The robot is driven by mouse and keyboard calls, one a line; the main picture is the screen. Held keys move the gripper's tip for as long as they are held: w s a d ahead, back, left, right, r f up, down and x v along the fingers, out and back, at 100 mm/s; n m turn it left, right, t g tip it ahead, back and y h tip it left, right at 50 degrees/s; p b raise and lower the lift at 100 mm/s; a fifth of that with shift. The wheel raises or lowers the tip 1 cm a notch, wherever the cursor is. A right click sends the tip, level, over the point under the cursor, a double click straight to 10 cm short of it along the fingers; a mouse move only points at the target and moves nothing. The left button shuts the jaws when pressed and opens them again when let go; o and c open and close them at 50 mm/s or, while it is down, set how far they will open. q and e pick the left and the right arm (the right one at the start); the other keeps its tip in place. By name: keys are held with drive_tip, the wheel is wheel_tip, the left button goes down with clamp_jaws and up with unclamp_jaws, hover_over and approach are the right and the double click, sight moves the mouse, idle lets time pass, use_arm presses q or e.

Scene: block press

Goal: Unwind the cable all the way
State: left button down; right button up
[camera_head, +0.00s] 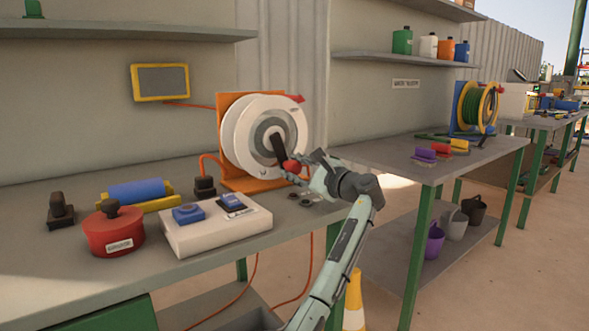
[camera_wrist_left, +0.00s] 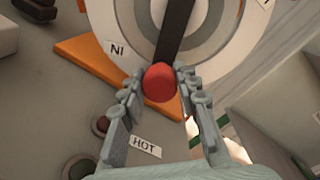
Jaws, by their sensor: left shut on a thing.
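A white cable reel (camera_head: 239,132) with grey rings stands on an orange stand (camera_head: 238,184) at the back of the near table. Its dark crank arm (camera_head: 278,147) slopes from the hub down to a red knob (camera_head: 291,166). My left gripper (camera_head: 296,169) is at the knob and shut on it. The left wrist view shows the red knob (camera_wrist_left: 160,83) between the two fingers, with the crank arm (camera_wrist_left: 175,32) running up from it. An orange cable (camera_head: 205,158) shows left of the reel. How much cable is wound is hidden. My right gripper is not in view.
A white control box (camera_head: 216,228), a red round pot (camera_head: 114,230), a blue roller (camera_head: 136,191) and dark switches stand left of the reel. Orange cable (camera_head: 309,268) hangs below the table. Another table (camera_head: 380,160) with a green hose reel (camera_head: 473,108) stands right.

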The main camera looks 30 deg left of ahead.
use_arm(q)
drive_tip(key=c, duration=1.1)
unclamp_jaws()
drive_tip(key=shift+d, duration=0.1)
drive_tip(key=v, duration=1.2)
drive_tip(key=shift+w, duration=0.1)
